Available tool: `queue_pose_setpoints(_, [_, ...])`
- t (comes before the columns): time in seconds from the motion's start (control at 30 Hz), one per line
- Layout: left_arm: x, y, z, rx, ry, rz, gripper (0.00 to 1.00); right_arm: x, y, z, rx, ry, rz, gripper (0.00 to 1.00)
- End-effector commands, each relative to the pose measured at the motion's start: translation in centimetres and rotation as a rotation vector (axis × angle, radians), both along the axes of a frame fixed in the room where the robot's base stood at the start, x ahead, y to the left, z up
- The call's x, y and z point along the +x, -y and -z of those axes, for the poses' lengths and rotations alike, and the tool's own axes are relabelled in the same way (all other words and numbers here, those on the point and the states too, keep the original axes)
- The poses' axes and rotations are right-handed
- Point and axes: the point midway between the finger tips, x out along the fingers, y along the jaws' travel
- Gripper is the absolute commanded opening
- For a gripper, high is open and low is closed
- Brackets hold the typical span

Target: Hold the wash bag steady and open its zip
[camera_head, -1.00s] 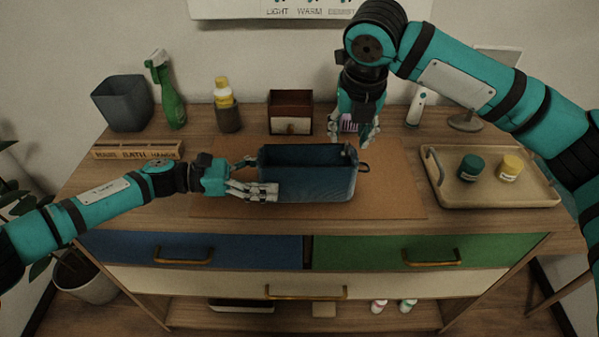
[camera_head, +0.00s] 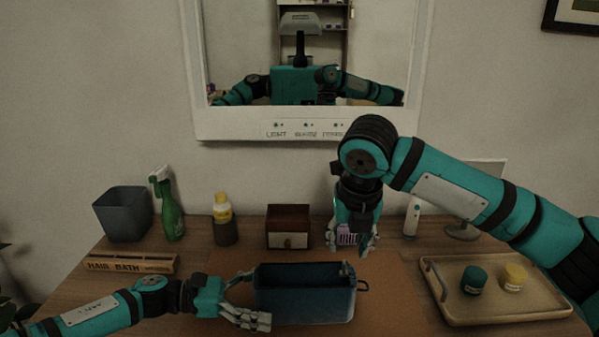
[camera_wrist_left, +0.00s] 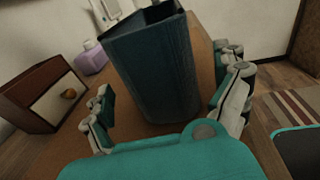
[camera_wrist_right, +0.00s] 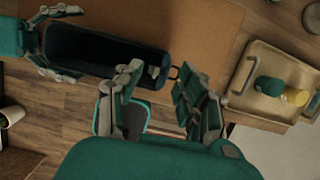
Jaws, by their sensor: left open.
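The dark blue wash bag (camera_head: 305,308) lies lengthwise on the brown mat, its top showing a dark opening. A small grey piece, probably the zip pull (camera_head: 346,268), sits at its right end, near a dark side loop (camera_head: 362,285). My left gripper (camera_head: 254,298) is open at the bag's left end, one finger on the far side and others on the near side; the left wrist view shows the bag (camera_wrist_left: 155,75) between them. Contact is unclear. My right gripper (camera_head: 350,236) is open and empty above the bag's right end, pointing down; its fingers (camera_wrist_right: 165,88) are spread.
A tray (camera_head: 440,300) with green and yellow-lidded jars stands right.

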Motion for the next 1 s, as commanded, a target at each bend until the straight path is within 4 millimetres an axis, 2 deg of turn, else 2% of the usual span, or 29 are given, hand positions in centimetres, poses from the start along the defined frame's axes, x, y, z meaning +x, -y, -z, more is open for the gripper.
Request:
queue_pose_setpoints(0.23, [0.0, -0.2, 0.0, 0.001, 0.0, -0.001, 0.98, 0.0, 0.0, 0.0, 0.0, 0.0, 0.0, 0.38])
queue_pose_setpoints(0.33, [-0.1, -1.1, 0.0, 0.001, -0.001, -0.003, 0.98, 0.0, 0.0, 0.0, 0.0, 0.0, 0.0, 0.38])
queue_pose_setpoints(0.73, [-1.2, -9.0, -0.8, 0.002, -0.002, -0.004, 0.98, 0.0, 0.0, 0.0, 0.0, 0.0, 0.0, 0.38])
queue_pose_setpoints(0.9, [-1.5, -11.1, -1.0, 0.001, -0.002, -0.001, 0.98, 0.0, 0.0, 0.0, 0.0, 0.0, 0.0, 0.38])
queue_pose_setpoints(1.0, [-1.5, -11.7, -1.1, 0.0, -0.001, -0.001, 0.98, 0.0, 0.0, 0.0, 0.0, 0.0, 0.0, 0.38])
